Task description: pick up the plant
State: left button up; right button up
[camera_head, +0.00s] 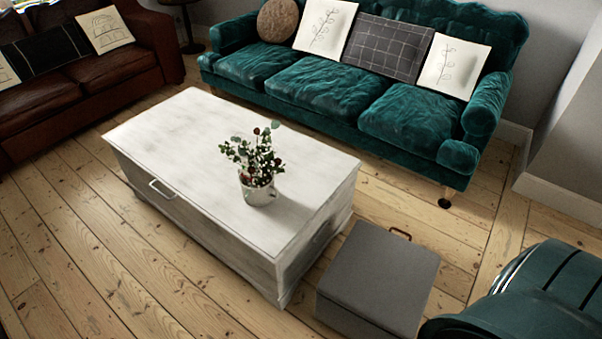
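The plant (254,158) has green and dark reddish leaves and stands upright in a shiny silver pot (258,190). Nothing touches or covers the plant. Neither of my grippers shows in the head view.
A grey box (378,275) with a handle stands on the floorboards right of the chest. A teal sofa (330,90) is behind, a brown leather sofa (80,85) at the left. A dark teal, black-striped object (530,295) fills the bottom right. Floor in front is clear.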

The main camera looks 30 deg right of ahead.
aim_at(257, 176)
jog(key=i+j+z, duration=0.25)
jog(key=z, duration=0.25)
jog(key=i+j+z, duration=0.65)
jog(key=j+z, duration=0.35)
jog(key=l, duration=0.1)
